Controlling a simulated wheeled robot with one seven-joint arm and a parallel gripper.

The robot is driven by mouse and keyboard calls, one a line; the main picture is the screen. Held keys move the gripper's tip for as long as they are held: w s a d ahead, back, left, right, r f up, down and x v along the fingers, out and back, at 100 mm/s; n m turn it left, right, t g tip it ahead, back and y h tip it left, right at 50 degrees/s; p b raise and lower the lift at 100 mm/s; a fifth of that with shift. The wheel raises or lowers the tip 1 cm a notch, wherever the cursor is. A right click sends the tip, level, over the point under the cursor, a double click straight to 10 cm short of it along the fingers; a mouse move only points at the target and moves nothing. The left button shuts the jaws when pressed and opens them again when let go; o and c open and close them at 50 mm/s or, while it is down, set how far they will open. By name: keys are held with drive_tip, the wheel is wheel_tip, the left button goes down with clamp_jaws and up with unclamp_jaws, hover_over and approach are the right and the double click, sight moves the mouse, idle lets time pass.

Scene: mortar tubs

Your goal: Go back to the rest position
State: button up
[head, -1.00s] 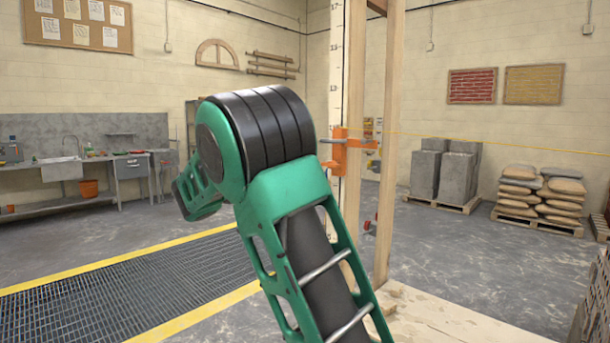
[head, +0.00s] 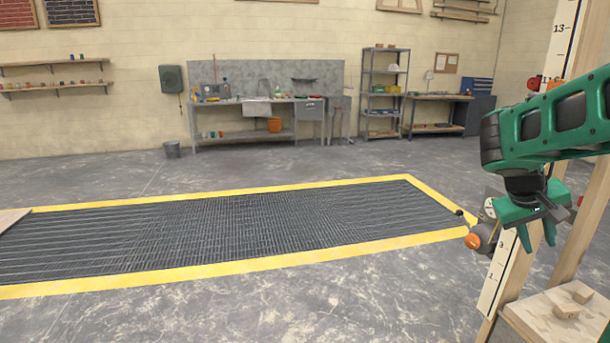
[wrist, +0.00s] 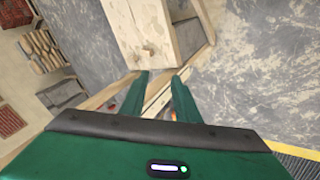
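My gripper (head: 537,242) hangs fingers down at the right of the head view, below the end of my green arm. Its two fingers are apart, with nothing held between them. In the wrist view my gripper (wrist: 160,78) also shows two green fingers with a gap, and wood and floor show beyond them. In the head view the gripper appears beside a wooden post frame; whether it touches anything there is hard to tell.
A marked white gauge strip (head: 560,45) runs up the post frame. A metal device with an orange knob (head: 473,241) is close to the gripper. A wooden ledge (head: 540,318) carries small wood blocks (head: 566,305). A yellow-edged floor grating (head: 230,228) lies left; the floor around is open.

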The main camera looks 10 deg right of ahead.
drive_tip(key=s+a+f+m+y, duration=0.1)
drive_tip(key=s+a+f+y, duration=0.2)
drive_tip(key=s+a, duration=0.6)
drive_tip(key=s+a+f+m+y, duration=0.1)
drive_tip(key=s+a+f+y, duration=0.3)
drive_tip(key=s+a, duration=0.5)
drive_tip(key=shift+a+f+g, duration=0.25)
drive_tip(key=shift+a+g, duration=0.15)
drive_tip(key=shift+a, duration=0.1)
drive_tip(key=shift+w, duration=0.2)
drive_tip(key=shift+w+f, duration=0.25)
drive_tip(key=shift+w, duration=0.25)
